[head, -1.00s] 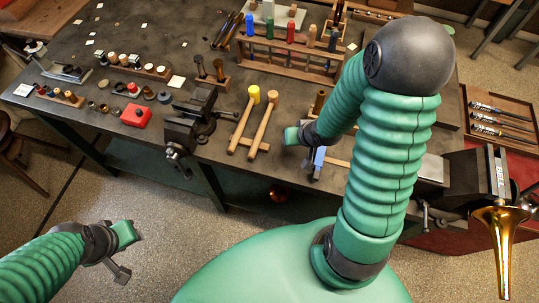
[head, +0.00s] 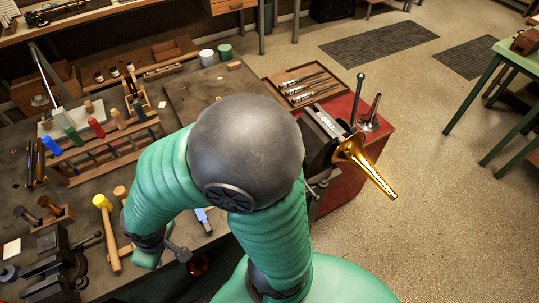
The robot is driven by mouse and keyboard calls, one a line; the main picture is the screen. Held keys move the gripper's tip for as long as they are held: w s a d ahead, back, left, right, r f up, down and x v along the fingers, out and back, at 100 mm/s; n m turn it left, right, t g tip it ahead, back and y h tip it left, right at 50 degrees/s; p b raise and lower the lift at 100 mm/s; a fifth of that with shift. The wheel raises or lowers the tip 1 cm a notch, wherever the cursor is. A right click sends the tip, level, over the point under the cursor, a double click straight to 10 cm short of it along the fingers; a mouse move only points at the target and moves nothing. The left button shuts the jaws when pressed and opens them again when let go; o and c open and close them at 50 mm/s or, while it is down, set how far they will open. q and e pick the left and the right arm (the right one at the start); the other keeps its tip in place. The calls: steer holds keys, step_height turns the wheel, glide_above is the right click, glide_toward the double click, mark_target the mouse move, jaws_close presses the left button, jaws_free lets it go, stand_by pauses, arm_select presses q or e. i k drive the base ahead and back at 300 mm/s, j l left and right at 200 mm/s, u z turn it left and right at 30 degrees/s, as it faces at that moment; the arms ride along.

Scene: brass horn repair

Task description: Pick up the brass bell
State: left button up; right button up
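The brass bell (head: 366,165) is a shiny gold flared horn at the right of the head view. Its wide mouth is beside the dark bench vise (head: 322,138), and its narrow end points down and right, out over the floor. I cannot tell whether the vise jaws grip it. My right gripper (head: 167,262) is low and left of centre, near the bench's front edge, well apart from the bell. Its fingers look spread, with nothing seen between them. My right arm hides part of the bench. My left gripper is not in view.
A tool tray (head: 305,86) lies behind the vise. A yellow mallet (head: 106,228) and racks of tools are left. Right of the bell is open floor.

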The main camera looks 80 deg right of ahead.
mark_target(351, 150)
steer(key=z, duration=3.35)
